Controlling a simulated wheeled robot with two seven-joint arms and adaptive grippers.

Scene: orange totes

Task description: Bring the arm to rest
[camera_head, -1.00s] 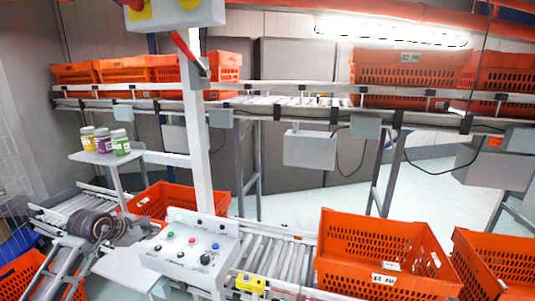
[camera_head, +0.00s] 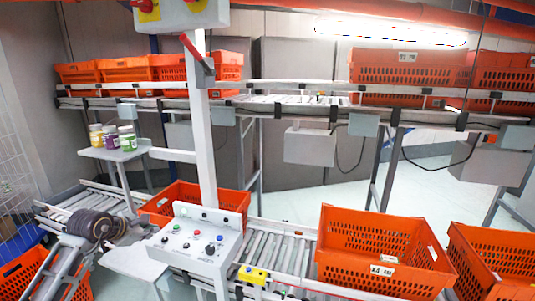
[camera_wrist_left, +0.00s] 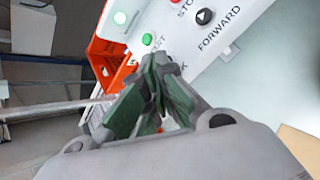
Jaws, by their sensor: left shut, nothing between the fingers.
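My left gripper (camera_wrist_left: 155,66) shows at close range in the left wrist view. Its green-lined fingers are closed together, with nothing held between them. It is in front of the white control panel (camera_wrist_left: 222,38), near a green button (camera_wrist_left: 147,39) and a black FORWARD button (camera_wrist_left: 204,16). I cannot tell from this view whether it touches the panel. In the head view the panel (camera_head: 203,240) stands at lower centre, and a dark, rounded arm part (camera_head: 92,226) is to its left; the fingertips are not clear there. My right gripper is in neither view.
An orange tote (camera_head: 335,240) sits on the roller conveyor (camera_head: 275,252) right of the panel. Another tote (camera_head: 238,198) is behind the panel's post (camera_head: 204,130). A small shelf (camera_head: 118,154) holds several jars. More totes stand on the upper rack.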

